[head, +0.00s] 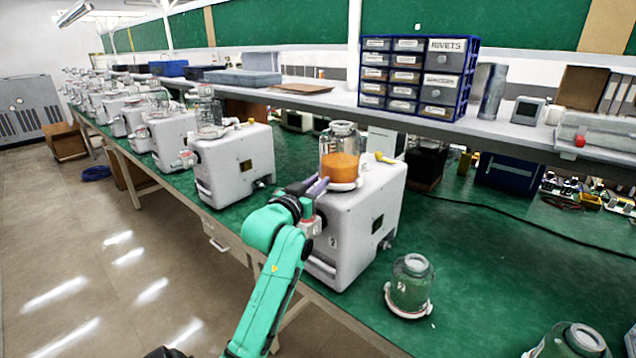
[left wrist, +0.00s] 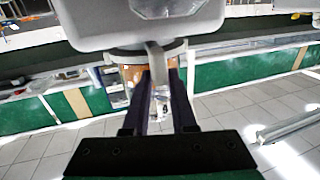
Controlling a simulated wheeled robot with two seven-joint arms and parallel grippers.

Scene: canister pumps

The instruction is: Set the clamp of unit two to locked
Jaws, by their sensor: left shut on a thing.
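Unit two (head: 358,228) is a pale grey pump box marked 2 on the green bench. A clear canister with orange contents (head: 341,166) sits on its top, in a white collar (head: 346,186). My left gripper (head: 314,188) is at the near left side of the canister's base. In the left wrist view, its dark fingers (left wrist: 161,85) are close on both sides of a grey clamp lever (left wrist: 155,58) by the collar (left wrist: 118,56). The gripper is shut on this lever. The fingers partly hide the lever and canister. My right gripper is not in view.
A similar pump unit (head: 232,165) stands to the left, with more units in a row behind it. A loose clear canister (head: 411,285) stands on the bench to the right of unit two. A shelf with a blue drawer cabinet (head: 418,77) runs behind.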

